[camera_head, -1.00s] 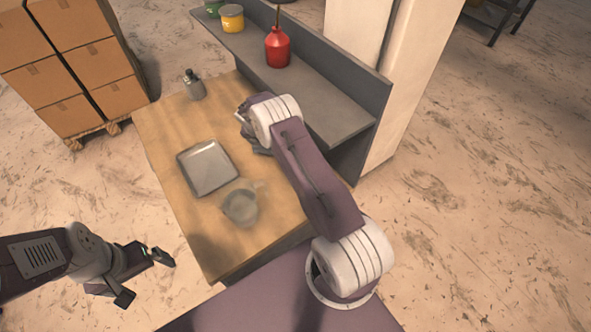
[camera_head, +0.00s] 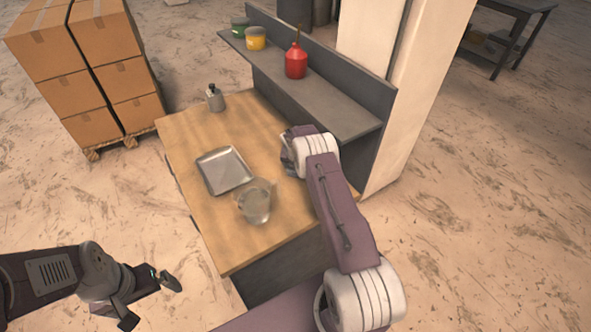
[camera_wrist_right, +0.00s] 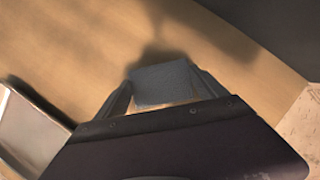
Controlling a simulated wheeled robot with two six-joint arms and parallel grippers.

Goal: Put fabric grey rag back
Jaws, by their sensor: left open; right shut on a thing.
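A grey piece that looks like the fabric grey rag (camera_wrist_right: 163,84) is between the fingers of my right gripper (camera_wrist_right: 165,90) in the right wrist view. The gripper is shut on it, above the wooden tabletop (camera_head: 245,125). In the head view my right arm's white wrist covers most of this gripper, near the table's right side by the shelf. My left gripper (camera_head: 150,300) is open and empty, off the table's near left side.
A metal tray (camera_head: 224,170), a blurred glass-like vessel (camera_head: 256,204) and a small grey bottle (camera_head: 215,98) stand on the table. The raised grey shelf (camera_head: 335,108) holds a red oil can (camera_head: 296,62) and yellow (camera_head: 256,39) and green (camera_head: 240,27) jars. Stacked boxes (camera_head: 88,70) stand at left.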

